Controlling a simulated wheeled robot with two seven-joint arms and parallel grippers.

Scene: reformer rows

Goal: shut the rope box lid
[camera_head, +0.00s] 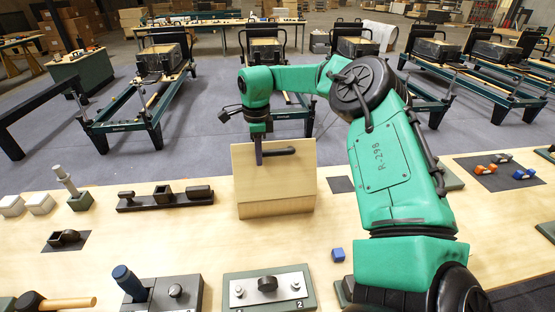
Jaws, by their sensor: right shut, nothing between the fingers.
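The rope box (277,209) is a light wooden box on the workbench, near the middle of the view. Its lid (292,177) stands raised as a pale panel above the box front, with a dark bar handle (285,151) near its upper edge. My right gripper (258,160) points down, shut and empty, in front of the lid's upper left part at the handle's left end. I cannot tell whether it touches the lid or handle. The inside of the box and any rope are hidden. My left gripper is not in view.
My right arm covers the bench right of the box. A dark rack (165,198) stands left of the box. A numbered plate fixture (268,291) and a small blue block (338,254) lie nearer. Bare bench surrounds the box front.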

